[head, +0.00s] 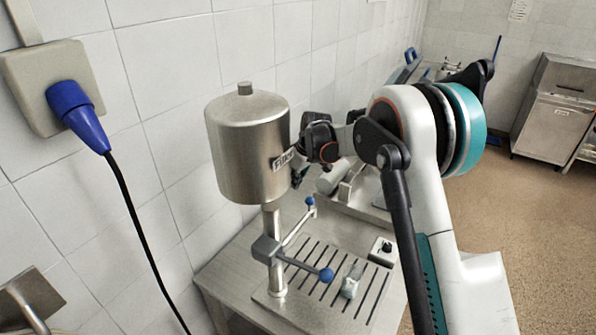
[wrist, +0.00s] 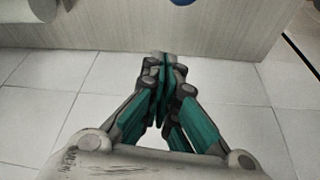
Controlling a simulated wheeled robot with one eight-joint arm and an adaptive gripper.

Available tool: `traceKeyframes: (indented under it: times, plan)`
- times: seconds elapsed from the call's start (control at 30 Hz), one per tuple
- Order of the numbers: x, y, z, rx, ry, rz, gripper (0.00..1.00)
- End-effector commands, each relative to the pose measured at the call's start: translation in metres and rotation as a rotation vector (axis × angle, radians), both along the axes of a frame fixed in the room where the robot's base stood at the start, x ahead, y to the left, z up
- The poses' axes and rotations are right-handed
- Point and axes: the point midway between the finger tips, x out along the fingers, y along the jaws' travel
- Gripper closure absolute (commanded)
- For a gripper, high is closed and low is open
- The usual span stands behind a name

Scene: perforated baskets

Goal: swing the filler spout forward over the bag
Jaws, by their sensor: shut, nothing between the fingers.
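The filler (head: 245,150) is a brushed metal cylinder labelled "Filler", upright on a metal post (head: 273,235). A grey block (head: 267,250) on the post carries a rod ending in a blue ball knob (head: 326,275). A thinner rod runs back to another blue knob (head: 310,201). I cannot tell which part is the spout. A small pale item (head: 351,282), possibly the bag, is on the slotted tray. My gripper (head: 300,178) is just right of the filler, partly hidden by it. In the wrist view my gripper (wrist: 160,62) is shut and empty, over white tiles.
The slotted metal tray (head: 310,308) sits on a steel bench beside the tiled wall. A small switch box (head: 382,250) is at its right. A blue plug (head: 78,115) with a hanging black cable is at left. The brown floor (head: 540,230) at right is open.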

Motion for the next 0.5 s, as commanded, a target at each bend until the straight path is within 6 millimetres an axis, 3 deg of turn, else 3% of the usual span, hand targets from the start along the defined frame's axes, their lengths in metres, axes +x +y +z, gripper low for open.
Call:
traceKeyframes:
  times: [0.07, 0.2, 0.5]
  plan:
    - [0.003, 0.004, -0.014, 0.0, 0.0, 0.001, 1.0]
    - [-0.014, -0.014, -0.014, -0.001, 0.0, -0.001, 1.0]
    - [-0.025, -0.025, -0.018, -0.001, 0.001, 0.0, 1.0]
